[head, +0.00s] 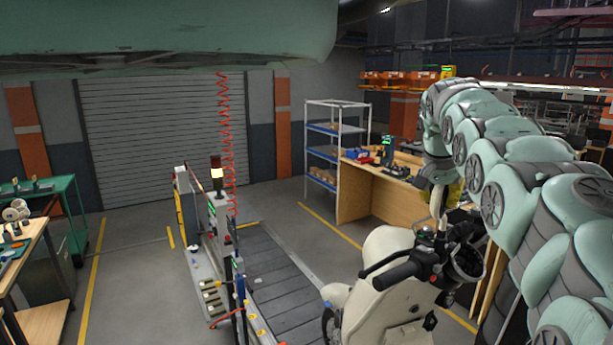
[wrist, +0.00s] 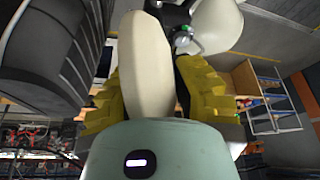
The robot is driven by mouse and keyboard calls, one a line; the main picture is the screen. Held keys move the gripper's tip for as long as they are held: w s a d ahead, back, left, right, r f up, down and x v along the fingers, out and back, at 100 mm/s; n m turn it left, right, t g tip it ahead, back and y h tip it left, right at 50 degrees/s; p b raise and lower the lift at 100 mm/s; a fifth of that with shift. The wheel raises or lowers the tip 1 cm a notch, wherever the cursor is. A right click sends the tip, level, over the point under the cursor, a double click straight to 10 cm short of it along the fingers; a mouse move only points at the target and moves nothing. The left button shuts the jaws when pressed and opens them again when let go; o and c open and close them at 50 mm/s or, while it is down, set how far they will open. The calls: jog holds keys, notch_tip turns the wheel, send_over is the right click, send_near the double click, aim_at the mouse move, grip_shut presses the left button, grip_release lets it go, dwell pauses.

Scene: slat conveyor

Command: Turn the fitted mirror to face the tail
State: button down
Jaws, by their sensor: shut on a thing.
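A cream scooter (head: 385,255) stands on the slat conveyor, its black handlebar grip (head: 398,275) toward the camera. The fitted mirror (head: 436,202) rises near the handlebar and shows as a thin pale sliver in the head view. In the wrist view the mirror (wrist: 147,65) is a long cream shell between my gripper's yellow fingers (wrist: 150,95). My gripper, partly hidden behind my arm in the head view (head: 447,192), is shut on the mirror. The reflecting face is not clearly visible. Part of the scooter's cream body (wrist: 215,25) shows beyond the mirror.
The slat conveyor (head: 275,270) runs back past a control post with a stack light (head: 217,178). A wooden workbench (head: 370,190) and a shelf rack (head: 337,150) stand behind. A bench with parts (head: 20,260) is at the left. Floor beyond the conveyor is clear.

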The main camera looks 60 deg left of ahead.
jog(key=shift+s+a+f+m+p, duration=0.1)
jog(key=shift+a+m+p, duration=0.15)
jog(key=shift+p, duration=0.95)
jog(key=shift+d+f+m+b, duration=0.1)
jog(key=shift+m+b, duration=0.15)
jog(key=shift+b, duration=0.2)
